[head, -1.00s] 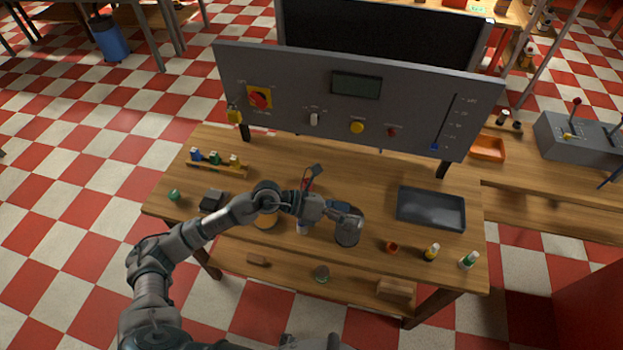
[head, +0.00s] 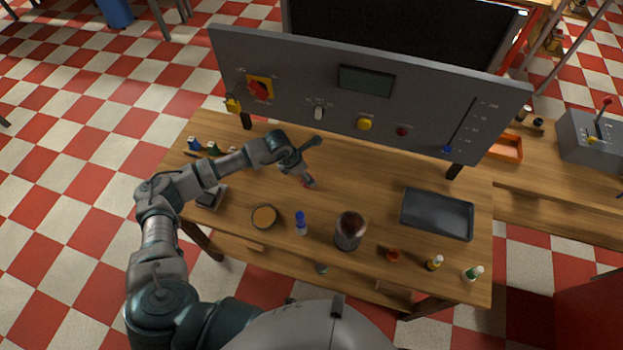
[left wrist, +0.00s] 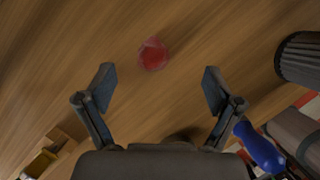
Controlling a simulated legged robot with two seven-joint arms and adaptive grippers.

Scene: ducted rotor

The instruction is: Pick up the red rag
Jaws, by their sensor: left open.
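The red rag is a small crumpled red bundle (left wrist: 153,55) on the wooden table. In the left wrist view it lies just beyond the fingertips, near the middle of the gap. In the head view only a bit of red (head: 307,182) shows beside a finger, so most of it is hidden. My left gripper (left wrist: 158,82) is open and empty, with its two fingers spread. In the head view the left gripper (head: 311,163) is over the table's middle, close to the rag. My right gripper is not in view.
A dark can (head: 349,232), a blue-capped bottle (head: 301,224) and a round orange-topped dish (head: 264,217) stand near the front. A black tray (head: 437,213) lies at right. The grey control panel (head: 300,85) stands behind. Bare wood surrounds the rag.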

